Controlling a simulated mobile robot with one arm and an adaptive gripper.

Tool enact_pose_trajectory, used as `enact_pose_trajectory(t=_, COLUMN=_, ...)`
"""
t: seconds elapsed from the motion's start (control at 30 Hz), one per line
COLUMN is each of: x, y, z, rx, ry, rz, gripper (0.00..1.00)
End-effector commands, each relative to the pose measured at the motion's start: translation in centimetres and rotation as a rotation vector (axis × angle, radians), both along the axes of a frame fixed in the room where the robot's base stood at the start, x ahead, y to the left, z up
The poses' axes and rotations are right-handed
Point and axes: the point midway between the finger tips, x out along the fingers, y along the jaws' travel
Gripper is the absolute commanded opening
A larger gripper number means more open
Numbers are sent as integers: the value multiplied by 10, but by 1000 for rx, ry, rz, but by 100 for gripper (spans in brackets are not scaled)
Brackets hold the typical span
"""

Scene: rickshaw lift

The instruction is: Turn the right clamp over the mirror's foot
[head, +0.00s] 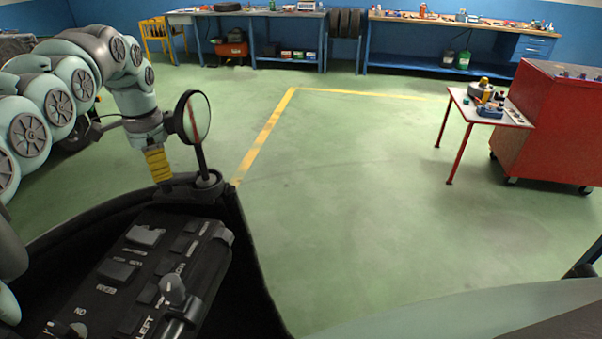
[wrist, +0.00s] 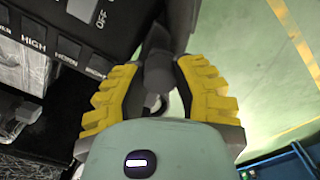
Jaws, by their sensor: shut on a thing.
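The round mirror (head: 194,117) stands upright on a dark stem at the far rim of the black cowl. Its foot (head: 207,181) sits on the rim. My gripper (head: 162,180) points down just left of the foot, with its yellow fingers close to the rim. In the wrist view my gripper (wrist: 158,85) has its yellow pads on both sides of a dark rounded piece, the right clamp (wrist: 158,72). The pads and the dark surroundings hide much of the clamp, so I cannot tell how far it lies over the foot.
A black switch panel (head: 135,270) with a lever (head: 175,295) lies inside the cowl, near the gripper. Green floor (head: 340,200) is open to the right. A small table (head: 515,118) and a red cabinet (head: 550,125) stand at right; workbenches (head: 440,65) line the back wall.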

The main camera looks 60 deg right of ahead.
Motion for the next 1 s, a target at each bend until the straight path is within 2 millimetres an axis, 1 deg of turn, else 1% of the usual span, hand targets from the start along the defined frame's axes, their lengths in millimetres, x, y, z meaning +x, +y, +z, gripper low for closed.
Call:
enact_pose_trajectory(t=0.37, x=1, y=1, z=-1, rx=0, ry=-3, rz=-3, gripper=0)
enact_pose_trajectory(t=0.4, x=1, y=1, z=-1, rx=0, ry=-2, rz=-3, gripper=33)
enact_pose_trajectory(t=0.6, x=1, y=0, z=0, rx=-1, ry=-2, rz=-4, gripper=54)
enact_pose_trajectory(t=0.7, x=0, y=0, z=0, rx=0, ry=-1, rz=-4, gripper=63)
enact_pose_trajectory(t=1.0, x=0, y=0, z=2, rx=-1, ry=-2, rz=-4, gripper=63)
